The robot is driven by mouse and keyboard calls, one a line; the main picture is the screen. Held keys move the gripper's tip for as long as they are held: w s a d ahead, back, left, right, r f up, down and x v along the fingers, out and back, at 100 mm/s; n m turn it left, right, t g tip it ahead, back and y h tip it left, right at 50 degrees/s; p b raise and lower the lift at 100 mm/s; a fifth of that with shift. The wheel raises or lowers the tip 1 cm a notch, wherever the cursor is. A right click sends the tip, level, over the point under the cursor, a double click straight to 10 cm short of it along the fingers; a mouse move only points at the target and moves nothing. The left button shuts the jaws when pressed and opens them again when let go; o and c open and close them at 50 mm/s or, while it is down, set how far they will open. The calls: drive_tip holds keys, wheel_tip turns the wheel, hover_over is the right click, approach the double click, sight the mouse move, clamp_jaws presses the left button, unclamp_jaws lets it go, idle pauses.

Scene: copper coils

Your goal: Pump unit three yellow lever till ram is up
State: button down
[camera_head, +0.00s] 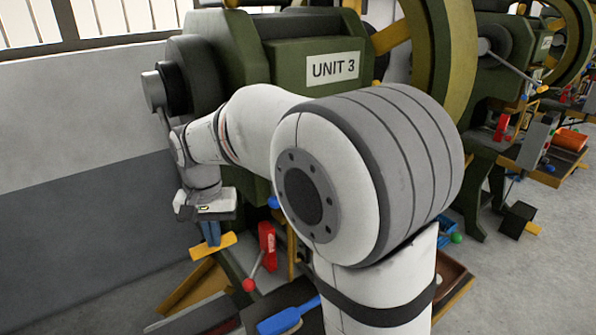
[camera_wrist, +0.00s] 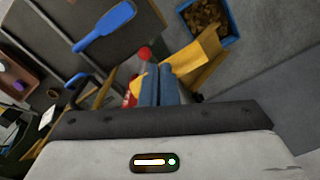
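The green machine with the white UNIT 3 sign (camera_head: 334,70) stands behind my arm. Its yellow lever (camera_head: 222,245) is a flat bar low at the machine's left side. It also shows in the wrist view (camera_wrist: 196,56), just past my fingers. My gripper (camera_head: 211,240) points down at the lever with its blue fingers (camera_wrist: 158,84) side by side and no clear gap between them. The fingertips overlap the lever in both views; whether they touch it I cannot tell. The ram is not distinguishable, and my arm hides much of the machine.
A red lever with a round knob (camera_head: 249,285) stands just right of the yellow one. A blue-handled tool (camera_head: 288,316) lies on a dark surface. A blue bin of brownish pieces (camera_wrist: 208,22) is on the floor. A grey wall is at left; more machines stand at right.

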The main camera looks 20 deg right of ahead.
drive_tip(key=shift+w+f, duration=0.1)
drive_tip(key=shift+f, duration=0.85)
drive_tip(key=shift+w+a, duration=0.1)
drive_tip(key=s+d+r+p, duration=0.1)
drive_tip(key=s+r+p, duration=0.2)
drive_tip(key=r, duration=0.4)
drive_tip(key=s+d+r+p, duration=0.1)
drive_tip(key=s+r+p, duration=0.2)
drive_tip(key=r+p, duration=0.2)
wheel_tip(320, 180, up, 2)
drive_tip(key=shift+s+p, duration=0.2)
drive_tip(key=shift+p, duration=0.2)
drive_tip(key=shift+f+b, duration=0.5)
drive_tip(key=shift+f, duration=0.35)
